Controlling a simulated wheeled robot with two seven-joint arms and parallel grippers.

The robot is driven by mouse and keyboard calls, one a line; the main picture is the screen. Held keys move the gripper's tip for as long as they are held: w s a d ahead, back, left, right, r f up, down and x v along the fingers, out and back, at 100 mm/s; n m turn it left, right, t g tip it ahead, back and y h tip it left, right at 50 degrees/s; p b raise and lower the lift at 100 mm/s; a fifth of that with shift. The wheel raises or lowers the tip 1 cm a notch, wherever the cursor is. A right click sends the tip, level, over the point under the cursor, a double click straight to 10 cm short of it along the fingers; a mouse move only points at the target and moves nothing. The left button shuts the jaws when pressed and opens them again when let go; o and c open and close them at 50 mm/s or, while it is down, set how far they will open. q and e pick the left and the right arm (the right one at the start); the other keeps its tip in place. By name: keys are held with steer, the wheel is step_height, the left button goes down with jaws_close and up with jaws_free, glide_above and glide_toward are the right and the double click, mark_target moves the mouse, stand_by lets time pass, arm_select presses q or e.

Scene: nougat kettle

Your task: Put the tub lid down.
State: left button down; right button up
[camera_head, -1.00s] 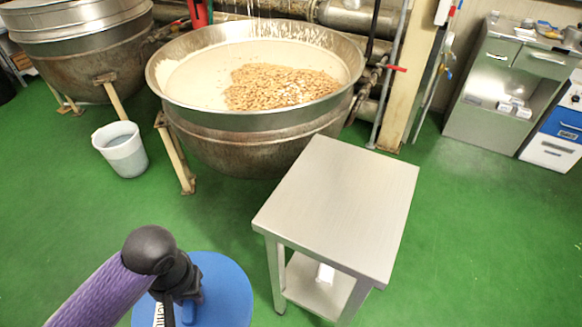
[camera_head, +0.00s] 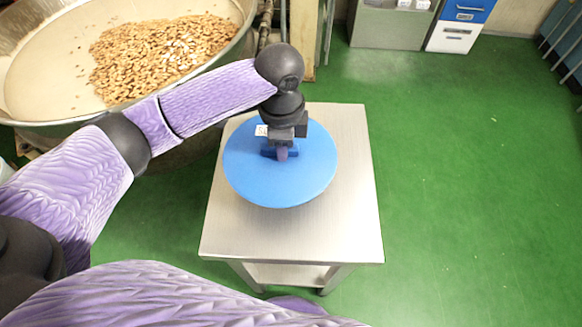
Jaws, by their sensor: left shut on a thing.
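The tub lid (camera_head: 300,180) is a round blue disc with a raised handle at its middle and a white label beside it. My left gripper (camera_head: 283,152) is shut on the lid's handle. The lid is over the steel table (camera_head: 290,230), near the middle of its top. I cannot tell whether the lid touches the table or hangs just above it. My right gripper is not in view; a purple arm part of mine crosses the bottom.
A large steel kettle (camera_head: 60,122) with pale mass and nuts (camera_head: 155,55) stands at the upper left, close to the table. Green floor (camera_head: 470,190) is free on the right. Grey and blue cabinets (camera_head: 390,25) stand at the back.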

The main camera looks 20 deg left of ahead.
mark_target(283, 169)
arm_select(q)
step_height(283, 169, down, 8)
steer(key=b, duration=0.3)
steer(key=shift+s+f, duration=0.1)
steer(key=shift+s, duration=0.05)
steer(key=shift+f, duration=0.15)
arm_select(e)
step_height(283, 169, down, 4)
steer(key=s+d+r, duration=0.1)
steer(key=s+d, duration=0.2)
arm_select(q)
steer(key=shift+c, duration=2.4)
jaws_free()
steer(key=shift+r, duration=0.25)
step_height(283, 169, up, 12)
steer(key=p, duration=0.5)
steer(key=shift+f, duration=0.2)
steer(key=shift+r, duration=0.2)
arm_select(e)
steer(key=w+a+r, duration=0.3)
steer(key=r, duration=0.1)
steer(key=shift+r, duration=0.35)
